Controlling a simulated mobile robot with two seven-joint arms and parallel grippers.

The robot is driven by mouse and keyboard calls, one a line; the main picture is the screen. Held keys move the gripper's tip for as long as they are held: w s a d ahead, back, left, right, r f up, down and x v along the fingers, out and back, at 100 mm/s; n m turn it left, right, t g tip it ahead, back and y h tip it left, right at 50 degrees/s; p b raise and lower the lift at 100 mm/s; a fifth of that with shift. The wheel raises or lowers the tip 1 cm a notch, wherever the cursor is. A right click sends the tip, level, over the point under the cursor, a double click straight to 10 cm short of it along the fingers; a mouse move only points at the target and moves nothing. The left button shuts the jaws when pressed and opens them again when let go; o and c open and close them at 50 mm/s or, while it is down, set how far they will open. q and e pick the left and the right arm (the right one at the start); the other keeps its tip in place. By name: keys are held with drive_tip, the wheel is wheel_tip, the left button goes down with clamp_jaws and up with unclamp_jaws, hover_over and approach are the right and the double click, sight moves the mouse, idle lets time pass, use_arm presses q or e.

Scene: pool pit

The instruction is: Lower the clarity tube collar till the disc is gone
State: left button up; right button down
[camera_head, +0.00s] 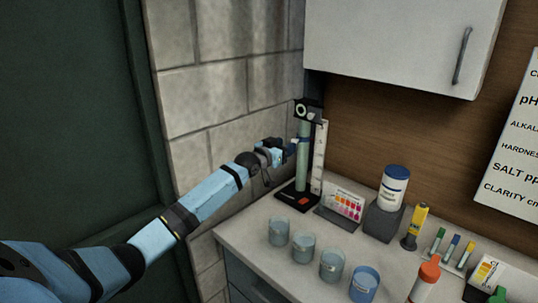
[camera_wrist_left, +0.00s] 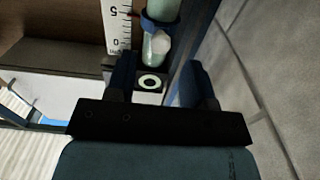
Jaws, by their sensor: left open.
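The clarity tube (camera_head: 303,172) is a pale green upright tube on a black base (camera_head: 297,198) in the corner of the counter. A black head with a white ring (camera_head: 302,109) tops it. A blue collar (camera_wrist_left: 160,26) is around the tube, with a pale faceted knob at it. My left gripper (camera_head: 287,149) is open beside the tube's upper part. I cannot tell whether a finger touches the collar. My right gripper is out of view.
A white scale (camera_head: 319,157) stands right behind the tube. A colour chart (camera_head: 342,205) and several cups (camera_head: 303,248) are near on the counter. A white jar (camera_head: 394,187) stands further right. The block wall (camera_head: 205,100) and cabinet (camera_head: 400,40) bound the space.

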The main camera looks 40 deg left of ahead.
use_arm(q)
drive_tip(key=s, duration=0.8)
drive_tip(key=shift+s+a+b, duration=0.2)
drive_tip(key=shift+a+b, duration=0.1)
drive_tip(key=shift+a, duration=0.05)
idle(0.8)
